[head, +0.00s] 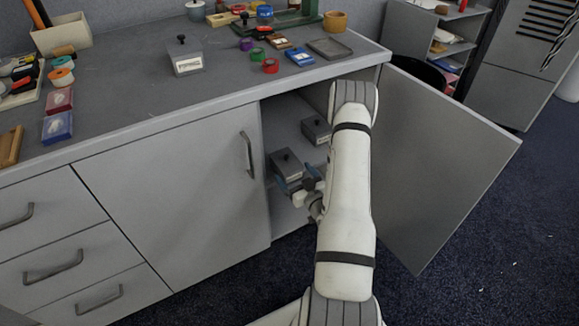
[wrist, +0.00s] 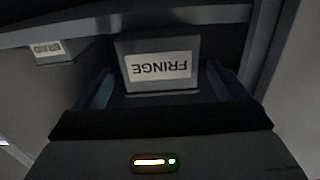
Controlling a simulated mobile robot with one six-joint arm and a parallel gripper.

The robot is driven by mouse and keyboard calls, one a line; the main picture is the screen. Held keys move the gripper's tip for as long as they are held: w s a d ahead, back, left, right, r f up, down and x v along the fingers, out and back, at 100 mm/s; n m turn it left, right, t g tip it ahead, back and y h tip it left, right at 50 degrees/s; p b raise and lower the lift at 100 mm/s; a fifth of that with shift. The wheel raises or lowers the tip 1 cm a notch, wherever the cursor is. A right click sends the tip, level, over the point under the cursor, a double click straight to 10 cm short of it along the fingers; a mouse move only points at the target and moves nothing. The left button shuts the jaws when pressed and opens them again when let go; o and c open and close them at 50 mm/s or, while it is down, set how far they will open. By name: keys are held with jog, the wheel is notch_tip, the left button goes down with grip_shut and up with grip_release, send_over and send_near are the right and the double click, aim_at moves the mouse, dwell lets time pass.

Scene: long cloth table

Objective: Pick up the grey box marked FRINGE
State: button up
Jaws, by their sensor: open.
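The grey box marked FRINGE (wrist: 158,48) shows in the wrist view, its white label upside down. In the head view a grey box with a dark knob (head: 286,165) stands at the front of the open cupboard, just beyond my gripper (head: 296,187); its label is too small to read there. My gripper also shows in the wrist view (wrist: 158,88), with its two blue fingers apart, one to each side of the FRINGE box. The fingers are not closed on it. The box's far side is hidden.
A second grey box, marked BRAID (wrist: 62,50), stands in the cupboard; the head view shows a box deeper inside (head: 316,130). The cupboard door (head: 440,165) stands open at the right. Another grey box (head: 186,58) is on the cluttered worktop above.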

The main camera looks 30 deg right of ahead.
jog(key=shift+s, duration=1.45)
jog(key=p, duration=0.3)
jog(key=shift+s+d+r, duration=0.15)
jog(key=shift+r, duration=0.25)
jog(key=shift+s+r+p, duration=0.1)
jog(key=shift+s+p, duration=0.05)
jog(key=shift+p, duration=0.9)
jog(key=shift+s+d+f+p, duration=0.1)
jog(key=shift+s+f+p, duration=0.15)
jog(key=shift+p, duration=0.7)
jog(key=shift+w+f, duration=0.1)
jog(key=w, duration=0.2)
jog(key=w+b, duration=0.1)
jog(key=w, duration=0.4)
jog(key=shift+w+a+b, duration=0.2)
jog(key=shift+a+b, duration=0.2)
jog(key=shift+c, duration=0.4)
